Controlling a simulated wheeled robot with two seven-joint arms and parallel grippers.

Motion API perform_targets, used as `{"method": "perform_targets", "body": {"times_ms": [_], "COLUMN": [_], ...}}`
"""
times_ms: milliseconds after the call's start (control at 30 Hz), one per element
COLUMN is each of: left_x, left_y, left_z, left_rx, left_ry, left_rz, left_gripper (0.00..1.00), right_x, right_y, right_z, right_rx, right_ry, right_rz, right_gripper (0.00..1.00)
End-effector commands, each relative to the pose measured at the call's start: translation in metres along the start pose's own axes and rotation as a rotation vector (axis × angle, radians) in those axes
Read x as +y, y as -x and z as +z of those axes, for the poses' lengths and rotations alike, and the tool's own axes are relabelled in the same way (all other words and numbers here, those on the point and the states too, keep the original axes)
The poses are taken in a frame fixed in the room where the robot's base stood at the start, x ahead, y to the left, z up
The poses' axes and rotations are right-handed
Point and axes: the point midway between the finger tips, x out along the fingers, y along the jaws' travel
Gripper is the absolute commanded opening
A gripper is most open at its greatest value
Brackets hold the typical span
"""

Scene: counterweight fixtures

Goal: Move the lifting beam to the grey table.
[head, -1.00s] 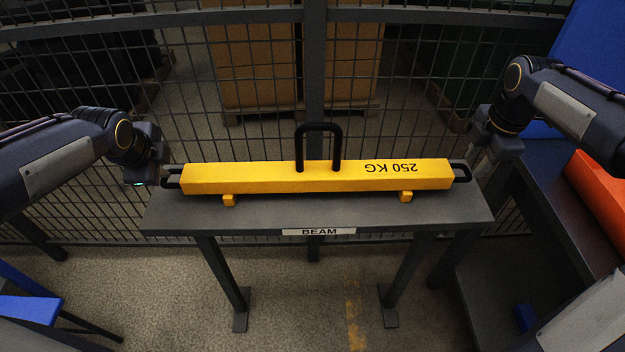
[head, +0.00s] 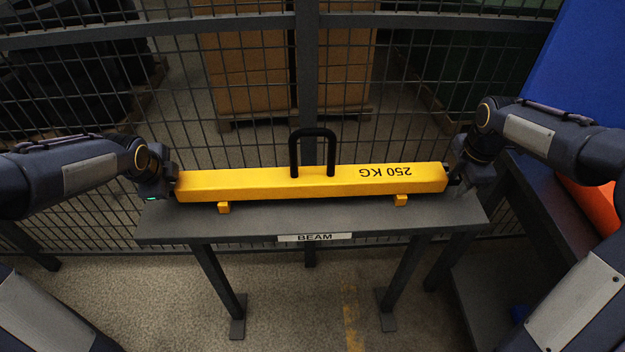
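The lifting beam (head: 270,184) is a long yellow bar marked "250 KG" upside down, with a black hoop handle (head: 313,152) on top. It lies level on two small yellow blocks on a dark grey stand (head: 350,222) labelled "BEAM". My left gripper (head: 167,187) is at the beam's left end and my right gripper (head: 458,176) is at its right end. Both cover the black end handles. Their fingers are dark and mostly hidden, so I cannot tell whether they are closed on the handles. I cannot identify a separate grey table with certainty.
A wire mesh fence (head: 420,75) with a post stands close behind the stand, with brown boxes (head: 255,65) beyond it. At the right are a dark table (head: 530,205), an orange object (head: 592,205) and a blue panel (head: 590,70). Concrete floor (head: 290,300) is open in front.

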Motion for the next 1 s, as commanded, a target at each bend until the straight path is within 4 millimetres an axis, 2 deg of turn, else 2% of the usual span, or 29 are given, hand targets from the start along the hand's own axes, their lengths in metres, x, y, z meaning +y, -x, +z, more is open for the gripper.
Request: {"method": "perform_targets", "body": {"times_ms": [333, 500, 600, 1000], "left_x": [-0.0001, 0.0000, 0.0000, 0.0000], "left_y": [-0.0031, -0.0030, -0.0029, -0.0028], "left_z": [0.0000, -0.0001, -0.0001, -0.0004], "left_rx": [0.000, 0.000, 0.000, 0.001], "left_ry": [0.000, 0.000, 0.000, 0.000], "left_rz": [-0.001, -0.001, 0.000, 0.000], "left_gripper": [0.19, 0.00, 0.00, 0.00], "right_x": [-0.0001, -0.0001, -0.0001, 0.0001], "right_y": [-0.0031, -0.0029, -0.0028, -0.0025], "right_z": [-0.0001, -0.0001, -0.0001, -0.0002], "right_rx": [0.000, 0.000, 0.000, 0.000], "right_ry": [0.000, 0.000, 0.000, 0.000], "right_rz": [0.000, 0.000, 0.000, 0.001], "right_gripper": [0.32, 0.09, 0.00, 0.00]}}
